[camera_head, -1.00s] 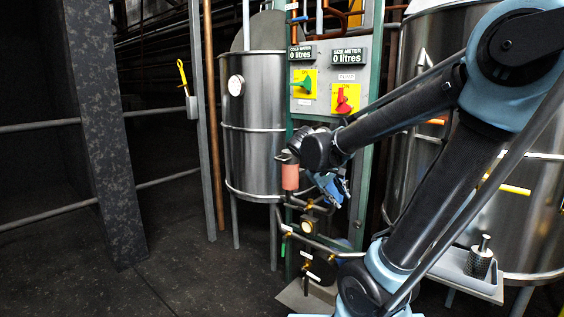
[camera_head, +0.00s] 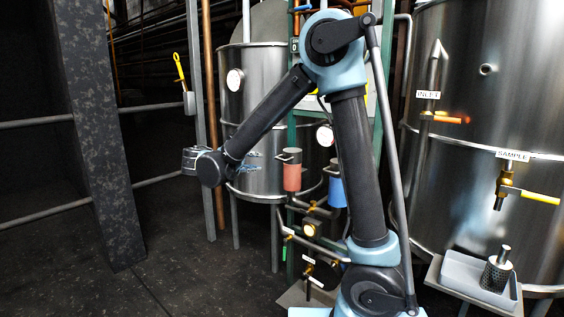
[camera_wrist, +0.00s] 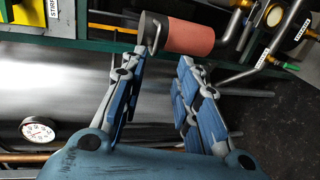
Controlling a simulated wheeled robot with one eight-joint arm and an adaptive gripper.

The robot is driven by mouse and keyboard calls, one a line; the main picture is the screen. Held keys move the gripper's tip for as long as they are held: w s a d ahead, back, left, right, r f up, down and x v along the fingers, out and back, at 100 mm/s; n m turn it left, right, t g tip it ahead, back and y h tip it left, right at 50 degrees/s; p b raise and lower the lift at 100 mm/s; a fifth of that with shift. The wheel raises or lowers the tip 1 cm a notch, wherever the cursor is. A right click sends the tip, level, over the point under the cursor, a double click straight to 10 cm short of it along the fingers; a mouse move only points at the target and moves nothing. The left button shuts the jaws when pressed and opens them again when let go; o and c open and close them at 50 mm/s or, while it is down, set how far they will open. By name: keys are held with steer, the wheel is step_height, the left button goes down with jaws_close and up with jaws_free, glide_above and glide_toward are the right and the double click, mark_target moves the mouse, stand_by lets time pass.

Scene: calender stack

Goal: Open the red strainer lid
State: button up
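The red strainer (camera_head: 292,177) is an upright red cylinder with a grey lid (camera_head: 289,155) on top and a thin handle at the lid's side. The lid appears to sit closed on the body. In the wrist view the red strainer (camera_wrist: 190,38) lies sideways across the top, its grey lid (camera_wrist: 150,30) at the left end. My gripper (camera_head: 252,163) is left of the strainer in the head view, fingers toward it. In the wrist view my gripper (camera_wrist: 163,60) is open and empty, with the strainer beyond the fingertips. No contact shows.
A blue strainer (camera_head: 336,188) stands right of the red one, partly behind my arm. Pipes and a gauge (camera_head: 310,230) lie below. A steel tank (camera_head: 255,95) stands behind my gripper. A large tank (camera_head: 465,60) and a grey tray (camera_head: 470,280) are at right. Floor at left is clear.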

glide_toward(289, 157)
steer(key=w+f, duration=0.1)
steer(key=w+d+f, duration=0.1)
steer(key=w, duration=0.1)
steer(key=w+d, duration=0.1)
steer(key=shift+w+d+f, duration=0.2)
steer(key=shift+w+f, duration=0.1)
steer(key=shift+f, duration=0.1)
steer(key=shift+c, duration=0.3)
jaws_close()
